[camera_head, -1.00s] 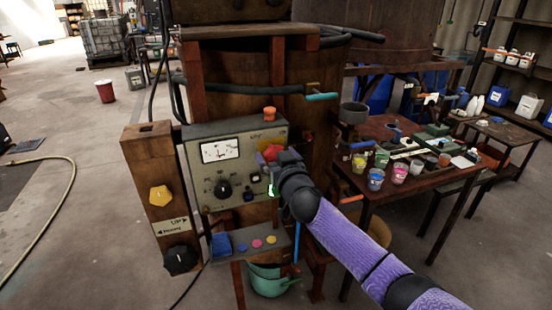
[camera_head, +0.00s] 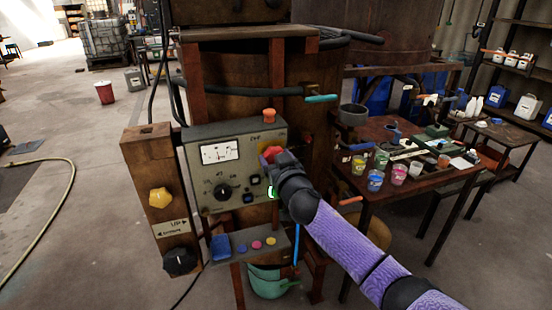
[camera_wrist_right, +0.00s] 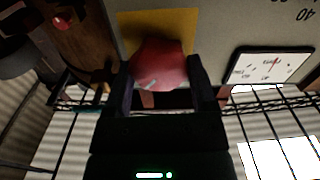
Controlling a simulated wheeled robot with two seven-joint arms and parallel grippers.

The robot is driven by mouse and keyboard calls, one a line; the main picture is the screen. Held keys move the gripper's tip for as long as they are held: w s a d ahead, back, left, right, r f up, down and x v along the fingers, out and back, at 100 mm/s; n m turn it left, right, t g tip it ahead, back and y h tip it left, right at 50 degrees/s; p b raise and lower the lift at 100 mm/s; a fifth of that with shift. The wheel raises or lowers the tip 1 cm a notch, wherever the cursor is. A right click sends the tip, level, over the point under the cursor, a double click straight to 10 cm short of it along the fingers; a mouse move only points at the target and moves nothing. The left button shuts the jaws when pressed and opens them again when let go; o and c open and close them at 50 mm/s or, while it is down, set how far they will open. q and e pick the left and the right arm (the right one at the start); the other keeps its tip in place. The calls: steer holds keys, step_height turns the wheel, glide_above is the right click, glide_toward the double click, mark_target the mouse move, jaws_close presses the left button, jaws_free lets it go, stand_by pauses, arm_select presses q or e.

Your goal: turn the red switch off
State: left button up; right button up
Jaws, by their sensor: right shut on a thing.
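The red switch (camera_head: 271,152) is a red knob on a yellow plate at the right side of the grey control panel (camera_head: 200,133). My right gripper (camera_head: 277,163) is at the panel, and its arm comes in from the lower right. In the right wrist view the red switch (camera_wrist_right: 160,65) sits between the two dark fingers of my right gripper (camera_wrist_right: 160,82), which is shut on it. The fingers hide part of the switch's sides. My left gripper is not in view.
A table (camera_head: 385,130) with paint cups stands to the right. The floor at left is mostly clear.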

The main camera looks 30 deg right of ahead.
steer(key=n+p, duration=0.1)
steer(key=n, duration=0.7)
steer(key=n+p, duration=0.1)
steer(key=n, duration=0.8)
steer(key=shift+a+f, duration=0.15)
stand_by(0.3)
steer(key=o, duration=0.9)
steer(key=shift+o, duration=1.3)
